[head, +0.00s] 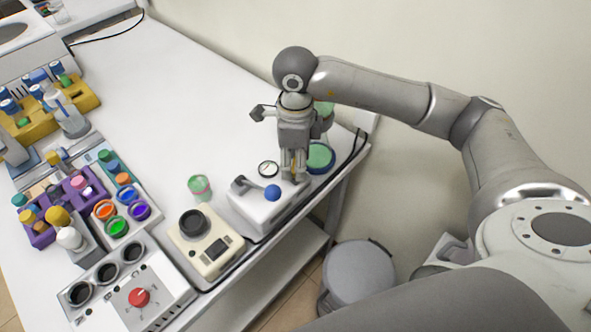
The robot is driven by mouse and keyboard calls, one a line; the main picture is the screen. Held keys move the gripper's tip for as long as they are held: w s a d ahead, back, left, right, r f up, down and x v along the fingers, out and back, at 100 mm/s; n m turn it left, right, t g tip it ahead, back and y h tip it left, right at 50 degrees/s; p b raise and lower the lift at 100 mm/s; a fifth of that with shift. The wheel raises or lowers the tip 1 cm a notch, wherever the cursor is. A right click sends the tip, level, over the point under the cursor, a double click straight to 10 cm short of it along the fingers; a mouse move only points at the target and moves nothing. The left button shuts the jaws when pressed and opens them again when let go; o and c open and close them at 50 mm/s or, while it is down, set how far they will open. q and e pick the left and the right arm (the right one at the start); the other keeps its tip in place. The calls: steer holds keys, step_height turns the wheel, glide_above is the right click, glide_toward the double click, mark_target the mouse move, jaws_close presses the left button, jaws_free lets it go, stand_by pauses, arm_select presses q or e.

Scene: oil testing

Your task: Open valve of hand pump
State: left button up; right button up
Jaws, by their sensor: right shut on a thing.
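The hand pump (262,212) is a white box near the table's right edge, with a lever ending in a blue ball (272,193) and a small round gauge (268,169) at its back. My right gripper (295,177) points down at the pump's far right end, beside the gauge. Its fingers are shut on the pump's valve, which is mostly hidden between them; a bit of yellowish metal shows there. My left gripper is out of the picture.
A beige device (203,245) with a dark round well stands left of the pump, and a green-lidded jar (199,187) behind it. A green round container (320,157) is close to my right gripper. Racks of bottles fill the left; the table's back middle is clear.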

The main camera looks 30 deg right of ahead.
mark_target(295, 165)
steer(key=n+b, duration=0.8)
steer(key=b, duration=0.1)
steer(key=shift+f, duration=0.2)
steer(key=shift+r+n+b, duration=0.2)
steer(key=shift+n+b, duration=1)
steer(key=shift+n, duration=0.3)
steer(key=shift+r, duration=0.1)
steer(key=o, duration=1)
step_height(295, 165, up, 12)
